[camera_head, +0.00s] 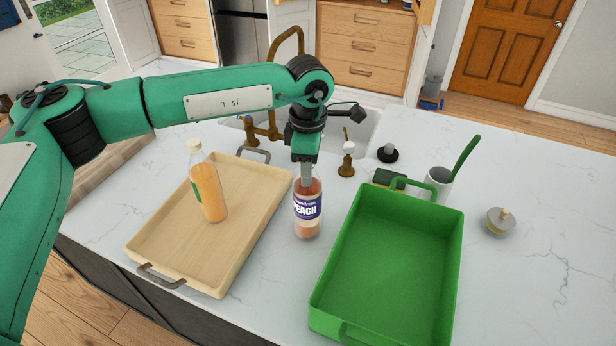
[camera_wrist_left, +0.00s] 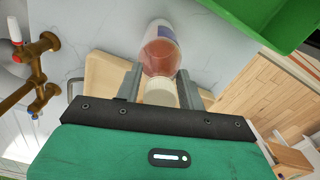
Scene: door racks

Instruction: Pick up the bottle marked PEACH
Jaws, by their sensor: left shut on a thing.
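The bottle marked PEACH (camera_head: 307,212) is upright between the beige tray and the green tray in the head view, with a blue label and pinkish contents. My left gripper (camera_head: 306,178) comes down from above and is shut on its upper part. In the left wrist view the bottle (camera_wrist_left: 160,55) shows with its pale cap between the two fingers of the left gripper (camera_wrist_left: 160,90). I cannot tell whether the bottle's base touches the counter. My right gripper is not in view.
A beige tray (camera_head: 150,235) with an orange juice bottle (camera_head: 207,185) is on the left. A green tray (camera_head: 385,260) is close on the right. Behind are a brass faucet (camera_head: 275,100), a sink and a cup (camera_head: 438,180) with a green-handled utensil. A grey lidded item (camera_head: 499,221) sits far right.

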